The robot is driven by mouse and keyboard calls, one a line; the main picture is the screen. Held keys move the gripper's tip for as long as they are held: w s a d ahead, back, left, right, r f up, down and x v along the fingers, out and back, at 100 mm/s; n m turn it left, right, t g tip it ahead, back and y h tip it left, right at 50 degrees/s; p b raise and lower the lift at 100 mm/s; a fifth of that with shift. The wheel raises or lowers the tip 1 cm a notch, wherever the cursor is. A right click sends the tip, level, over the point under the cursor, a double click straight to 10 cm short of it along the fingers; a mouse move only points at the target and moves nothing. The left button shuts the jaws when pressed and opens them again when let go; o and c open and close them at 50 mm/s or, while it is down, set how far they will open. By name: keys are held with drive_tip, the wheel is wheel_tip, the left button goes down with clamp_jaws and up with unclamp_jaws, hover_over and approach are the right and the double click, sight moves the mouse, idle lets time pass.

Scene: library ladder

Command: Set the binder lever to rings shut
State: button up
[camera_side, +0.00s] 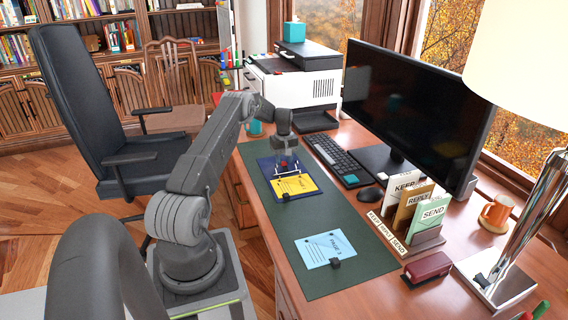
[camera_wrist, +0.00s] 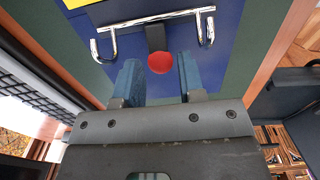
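The blue binder (camera_side: 267,166) lies open on the green desk mat, with a yellow sheet (camera_side: 294,187) on it. In the wrist view, the binder (camera_wrist: 225,50) carries a chrome ring bar (camera_wrist: 150,20) with a curved hook at each end. A dark lever (camera_wrist: 156,38) with a red knob (camera_wrist: 161,63) sticks out at the bar's middle. My gripper (camera_wrist: 160,70) is open, its two blue-padded fingers on either side of the red knob, with visible gaps. In the side view my gripper (camera_side: 285,157) points down over the binder.
A blue page (camera_side: 325,250) with a small black clip lies nearer on the mat (camera_side: 352,277). The keyboard (camera_side: 333,155), mouse (camera_side: 370,194) and monitor (camera_side: 415,110) stand to the right. A letter sorter (camera_side: 425,240) and stapler (camera_side: 428,266) are at front right. The mat between binder and page is clear.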

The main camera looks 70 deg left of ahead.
drive_tip(key=shift+f, duration=0.95)
drive_tip(key=c, duration=0.6)
drive_tip(key=shift+c, duration=0.2)
